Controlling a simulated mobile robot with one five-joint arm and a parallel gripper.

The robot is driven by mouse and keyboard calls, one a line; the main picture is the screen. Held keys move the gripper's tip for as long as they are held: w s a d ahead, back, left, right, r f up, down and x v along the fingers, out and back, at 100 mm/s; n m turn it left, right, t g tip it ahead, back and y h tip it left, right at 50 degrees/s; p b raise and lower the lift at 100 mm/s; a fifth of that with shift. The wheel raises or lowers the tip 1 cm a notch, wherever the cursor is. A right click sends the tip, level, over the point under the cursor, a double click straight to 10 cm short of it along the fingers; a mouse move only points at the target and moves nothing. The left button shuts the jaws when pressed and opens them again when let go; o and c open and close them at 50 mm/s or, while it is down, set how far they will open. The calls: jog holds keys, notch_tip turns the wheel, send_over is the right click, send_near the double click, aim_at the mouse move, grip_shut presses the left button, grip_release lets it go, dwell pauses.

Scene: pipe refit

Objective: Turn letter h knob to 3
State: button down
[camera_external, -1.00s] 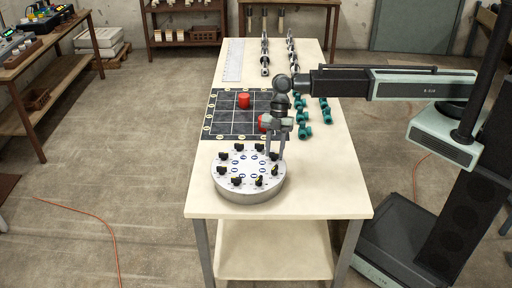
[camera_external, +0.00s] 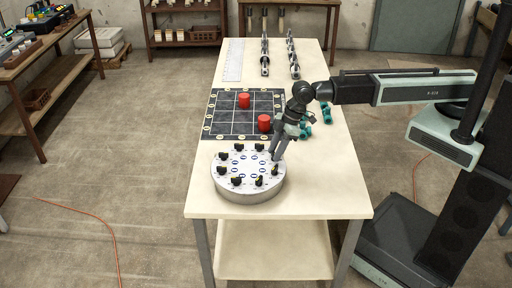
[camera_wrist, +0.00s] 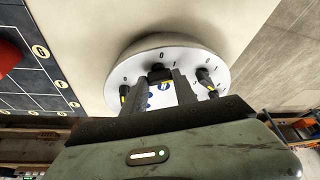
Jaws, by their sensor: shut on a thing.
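A round grey-white dial base (camera_external: 250,193) stands at the near end of the table, with several black knobs around its top. My gripper (camera_external: 276,158) reaches down to the right rear of the dial and is tilted. In the wrist view, my gripper (camera_wrist: 160,88) has its two fingers either side of a black knob (camera_wrist: 160,72) and is shut on it. Neighbouring knobs show left (camera_wrist: 124,92) and right (camera_wrist: 206,79) of the fingers. The letter at the held knob is not legible, so I cannot tell whether it is h.
Behind the dial lies a dark grid board (camera_external: 232,120) with two red cylinders (camera_external: 244,101) (camera_external: 264,122). Teal pipe fittings (camera_external: 326,115) lie to the right, partly hidden by my arm. The table (camera_external: 325,195) is clear right of the dial.

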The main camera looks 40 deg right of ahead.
jog(key=m, duration=0.2)
jog(key=m+t+h, duration=0.1)
jog(key=m, duration=0.2)
jog(key=shift+s+a+m+t, duration=0.1)
jog(key=shift+s+m+t, duration=0.05)
jog(key=shift+m+t, duration=0.15)
jog(key=m+h, duration=0.1)
jog(key=m, duration=0.1)
jog(key=m+t+h, duration=0.1)
jog(key=m, duration=0.2)
jog(key=shift+a+m, duration=0.2)
jog(key=shift+m, duration=0.1)
jog(key=m+h, duration=0.2)
jog(key=m, duration=0.3)
jog(key=shift+a, duration=0.15)
jog(key=m+h, duration=0.1)
jog(key=m, duration=0.1)
jog(key=m+g+h, duration=0.1)
jog(key=m, duration=0.2)
jog(key=shift+m, duration=0.5)
jog(key=c, duration=1)
grip_release()
